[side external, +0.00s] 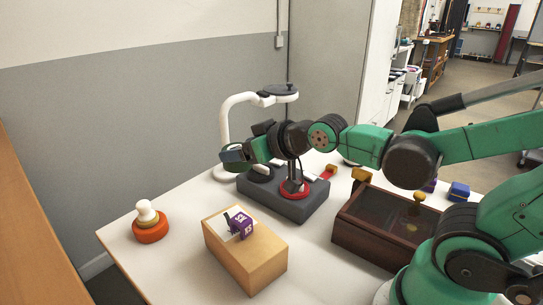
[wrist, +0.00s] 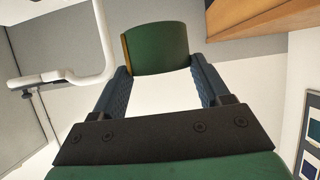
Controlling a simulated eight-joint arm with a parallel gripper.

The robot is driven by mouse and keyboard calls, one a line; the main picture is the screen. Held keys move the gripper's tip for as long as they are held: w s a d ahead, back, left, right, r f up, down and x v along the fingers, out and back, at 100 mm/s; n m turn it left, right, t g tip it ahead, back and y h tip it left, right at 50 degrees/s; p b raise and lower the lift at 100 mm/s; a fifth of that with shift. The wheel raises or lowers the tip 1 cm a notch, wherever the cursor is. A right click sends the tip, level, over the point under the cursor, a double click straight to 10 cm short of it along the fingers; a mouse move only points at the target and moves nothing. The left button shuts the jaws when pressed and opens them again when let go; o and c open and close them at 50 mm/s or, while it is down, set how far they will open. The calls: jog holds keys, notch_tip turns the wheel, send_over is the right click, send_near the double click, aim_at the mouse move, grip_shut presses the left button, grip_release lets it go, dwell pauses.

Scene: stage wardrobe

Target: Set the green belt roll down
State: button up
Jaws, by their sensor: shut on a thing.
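My gripper (side external: 238,163) is shut on the green belt roll (wrist: 158,47). In the wrist view the roll is a dark green curved band with a tan edge on its left, held between the tips of the two blue-grey fingers. In the side view my gripper is in the air above the white table (side external: 125,236), left of the dark grey block and behind the wooden box. The roll shows there only as a small dark green shape, partly hidden by the gripper.
An orange roll (side external: 150,232) with a white piece on top stands at the table's left. A light wooden box (side external: 250,262) carries a purple block (side external: 240,222). A dark grey block (side external: 290,207), a white curved stand (side external: 225,122) and a dark wooden case (side external: 370,243) are close by.

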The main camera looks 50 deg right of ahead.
jog(key=w+d+r+n+y, duration=0.1)
jog(key=w+d+n+y, duration=0.1)
jog(key=d, duration=1.3)
jog(key=w+d+r+n+g+y, duration=0.1)
jog(key=w+d+r+n+y, duration=0.1)
jog(key=d, duration=1.4)
jog(key=shift+w+d+r+n+y, duration=0.3)
jog(key=shift+w+y, duration=0.2)
jog(key=shift+w, duration=0.1)
notch_tip(320, 180, down, 20)
jog(key=shift+r, duration=0.15)
jog(key=o, duration=1.5)
jog(key=shift+f, duration=0.2)
